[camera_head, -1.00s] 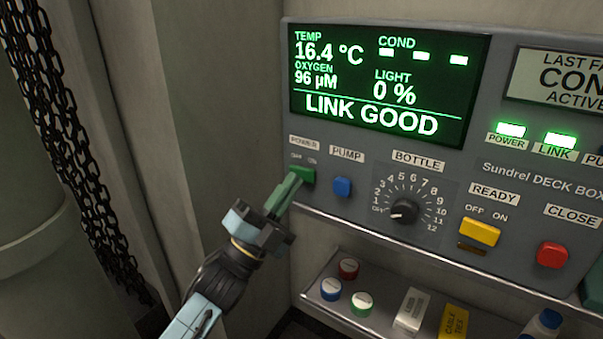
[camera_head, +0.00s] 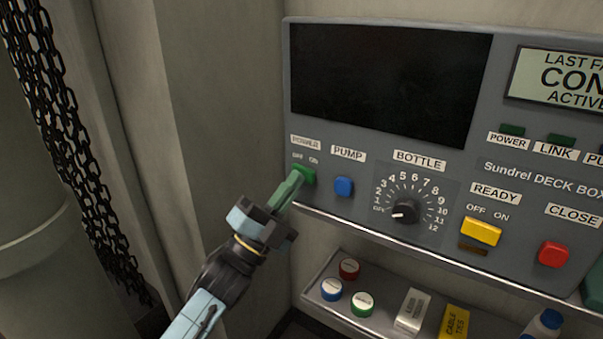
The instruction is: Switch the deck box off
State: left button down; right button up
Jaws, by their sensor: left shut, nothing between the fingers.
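The grey deck box (camera_head: 468,190) hangs on the wall at the right, with its large screen (camera_head: 385,80) black. Its green power switch (camera_head: 308,174) is at the panel's lower left, under the POWER label (camera_head: 305,142) and the OFF and ON marks. My left gripper (camera_head: 294,186) is shut and empty, its green fingertips at the switch and partly covering it. I cannot tell whether they still touch it. The POWER lamp (camera_head: 512,130) and LINK lamp (camera_head: 561,140) are dark. My right gripper is not in view.
A blue pump button (camera_head: 343,187), a bottle dial (camera_head: 404,211), a yellow ready switch (camera_head: 481,231) and a red close button (camera_head: 552,254) share the panel. A shelf (camera_head: 375,328) below holds caps and small boxes. Chains (camera_head: 75,150) hang at the left.

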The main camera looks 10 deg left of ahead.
pick_arm(q)
jog(key=shift+s+d+r, duration=0.1)
jog(key=shift+s+r, duration=0.05)
jog(key=shift+r, duration=0.1)
jog(key=shift+s+f+p, duration=0.1)
jog(key=shift+s+p, duration=0.1)
jog(key=shift+p, duration=0.1)
jog(key=s+p, duration=0.1)
jog(key=s, duration=0.1)
jog(key=s+a, duration=0.1)
jog(key=s, duration=0.2)
jog(key=shift+p, duration=0.4)
jog(key=shift+f, duration=0.1)
